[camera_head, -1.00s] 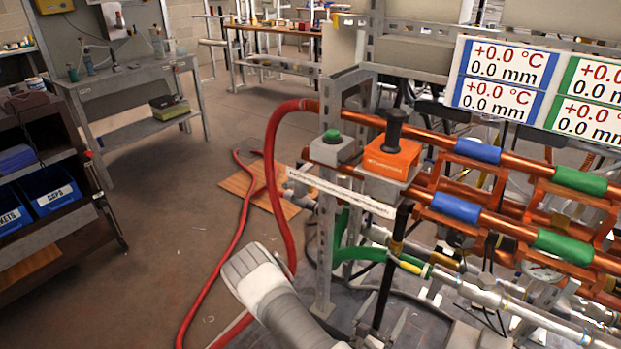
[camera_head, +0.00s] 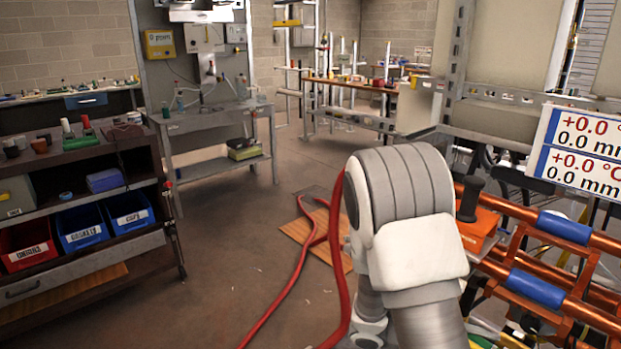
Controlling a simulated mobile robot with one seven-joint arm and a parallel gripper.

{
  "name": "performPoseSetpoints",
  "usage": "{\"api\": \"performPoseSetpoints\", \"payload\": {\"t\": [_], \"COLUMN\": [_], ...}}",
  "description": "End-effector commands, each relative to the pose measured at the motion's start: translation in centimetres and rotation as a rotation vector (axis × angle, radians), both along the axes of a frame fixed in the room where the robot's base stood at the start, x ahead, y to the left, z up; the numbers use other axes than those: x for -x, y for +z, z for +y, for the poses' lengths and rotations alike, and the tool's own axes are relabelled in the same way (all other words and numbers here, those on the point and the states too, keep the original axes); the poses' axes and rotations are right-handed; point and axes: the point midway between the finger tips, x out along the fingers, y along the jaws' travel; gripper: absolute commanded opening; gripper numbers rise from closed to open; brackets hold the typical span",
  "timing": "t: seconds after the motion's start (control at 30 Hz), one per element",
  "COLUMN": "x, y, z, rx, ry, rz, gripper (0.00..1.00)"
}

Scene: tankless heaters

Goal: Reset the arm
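My arm (camera_head: 400,215) rises from the bottom of the head view, right of the middle, with a white and grey joint at its top. It stands in front of the heater rig and hides part of it. My gripper is not in view. An orange block with a black knob (camera_head: 478,228) shows just right of the arm, close to it in the picture; I cannot tell the gap. Copper pipes (camera_head: 562,230) with blue sleeves run to the right.
A display panel (camera_head: 585,150) stands at the right. A red hose (camera_head: 300,265) lies on the floor by a wooden board (camera_head: 300,232). A dark shelf cart with bins (camera_head: 80,235) stands left, a grey workbench (camera_head: 215,118) behind.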

Motion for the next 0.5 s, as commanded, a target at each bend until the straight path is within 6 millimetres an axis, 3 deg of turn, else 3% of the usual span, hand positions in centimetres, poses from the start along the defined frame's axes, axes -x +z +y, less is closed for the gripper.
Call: {"api": "performPoseSetpoints", "payload": {"t": [0.5], "x": [5.3], "y": [6.8], "z": [5.9], "rx": [-0.496], "ry": [-0.331], "rz": [-0.425], "gripper": [1.00]}}
